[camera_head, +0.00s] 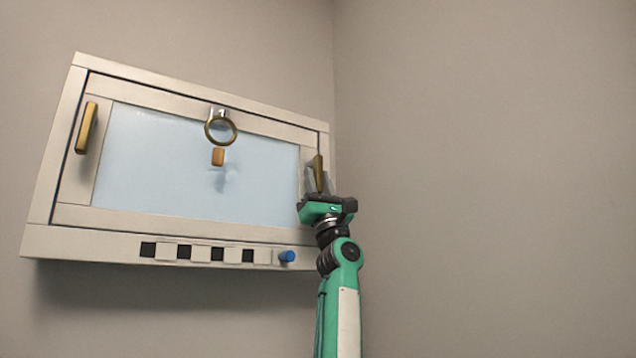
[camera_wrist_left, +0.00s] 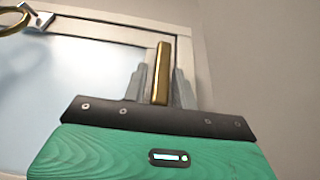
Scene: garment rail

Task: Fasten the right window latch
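The right window latch is a brass bar (camera_head: 318,168) on the right side of the window frame. It stands roughly upright, and in the left wrist view the bar (camera_wrist_left: 161,70) shows large in the middle. My left gripper (camera_head: 317,183) is up at this latch, and its fingers (camera_wrist_left: 160,88) stand one on each side of the bar's lower end. A narrow gap shows on both sides, so the gripper looks open around the bar. Whether the fingers touch it is hard to tell. My right gripper is not in view.
The window (camera_head: 200,165) has a pale frame on the wall. A similar brass latch (camera_head: 87,128) is on its left side. A brass ring (camera_head: 220,128) hangs at the top middle. A blue knob (camera_head: 287,256) and dark squares line the sill. The wall at right is bare.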

